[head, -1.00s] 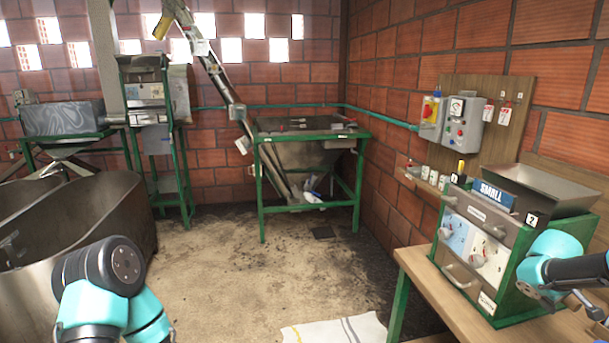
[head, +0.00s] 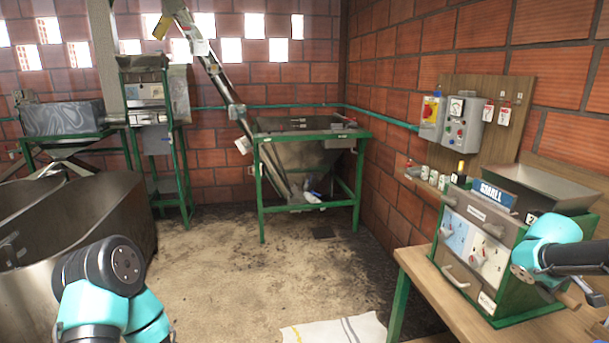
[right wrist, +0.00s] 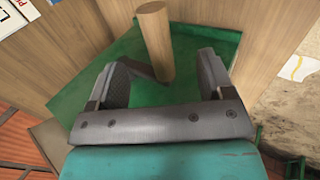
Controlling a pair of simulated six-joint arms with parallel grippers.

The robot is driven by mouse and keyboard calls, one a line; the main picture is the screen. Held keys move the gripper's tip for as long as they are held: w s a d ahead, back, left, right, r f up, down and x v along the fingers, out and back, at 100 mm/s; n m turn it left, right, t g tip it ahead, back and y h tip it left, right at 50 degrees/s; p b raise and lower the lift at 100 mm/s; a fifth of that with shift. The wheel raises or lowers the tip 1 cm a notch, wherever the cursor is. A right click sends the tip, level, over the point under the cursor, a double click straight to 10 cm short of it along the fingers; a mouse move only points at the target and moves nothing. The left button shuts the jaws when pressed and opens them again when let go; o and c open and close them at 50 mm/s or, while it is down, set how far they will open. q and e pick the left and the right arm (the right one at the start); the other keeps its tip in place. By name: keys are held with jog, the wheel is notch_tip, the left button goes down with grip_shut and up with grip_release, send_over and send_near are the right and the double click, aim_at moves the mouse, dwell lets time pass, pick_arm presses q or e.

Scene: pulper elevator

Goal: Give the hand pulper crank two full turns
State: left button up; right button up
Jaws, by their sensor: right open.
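The hand pulper (head: 478,246) is a green and grey box with a metal hopper and a blue "SMALL" sign, standing on the wooden bench at the right of the head view. Its crank's wooden handle (head: 568,300) shows low on the right side, partly behind my right arm. In the right wrist view the round wooden handle (right wrist: 155,40) appears between the spread fingers of my right gripper (right wrist: 163,66), with a gap on each side. A dark crank arm (right wrist: 146,71) runs from its base behind the left finger. My left gripper is out of the head view.
The wooden bench (head: 430,290) carries the pulper. A control panel (head: 465,118) hangs on the brick wall behind it. A striped cloth (head: 335,331) lies on the floor. A green-framed hopper (head: 310,150) and metal tanks (head: 80,215) stand farther off, with open floor between.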

jog(key=v, duration=0.4)
jog(key=shift+a+r, duration=0.2)
jog(key=shift+r, duration=0.05)
jog(key=a+f+y, duration=0.4)
jog(key=a+f, duration=0.5)
jog(key=f, duration=0.3)
jog(key=a+f+y, duration=0.3)
jog(key=a+f, duration=0.7)
jog(key=f, duration=0.3)
jog(key=s+a+f+m+y, duration=0.3)
jog(key=s+a+f+m, duration=0.1)
jog(key=s+a+f, duration=1.2)
notch_tip(320, 180, down, 2)
jog(key=shift+a+f, duration=0.15)
jog(key=shift+a, duration=0.6)
